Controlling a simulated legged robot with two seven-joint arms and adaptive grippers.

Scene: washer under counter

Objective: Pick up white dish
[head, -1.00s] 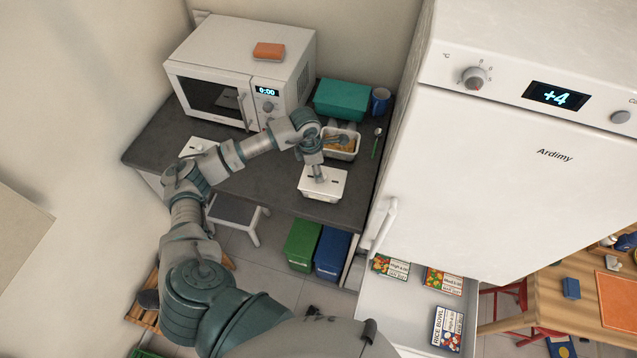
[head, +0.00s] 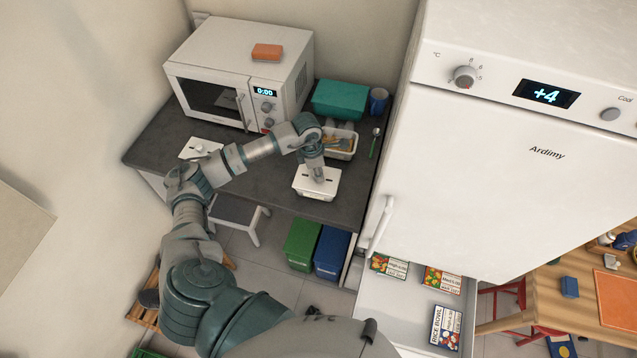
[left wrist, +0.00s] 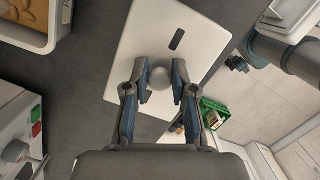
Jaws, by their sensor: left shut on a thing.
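The white dish (head: 305,189) is near the front edge of the dark counter, covered by a flat white top with a dark slot. In the left wrist view, its top (left wrist: 150,38) carries a round pale knob (left wrist: 159,78). My left gripper (head: 318,179) comes down over it from above. In the left wrist view, the fingers of my left gripper (left wrist: 159,86) are shut on the knob from both sides. Whether the dish touches the counter or hangs just above it, I cannot tell. My right gripper is not in view.
An open white dish with food (head: 345,150) stands just behind. A teal box (head: 340,99), blue mug (head: 378,98) and spoon (head: 375,143) are near it. The microwave (head: 235,62) stands left. A white lid (head: 199,148) lies before it. The fridge (head: 480,170) bounds the right.

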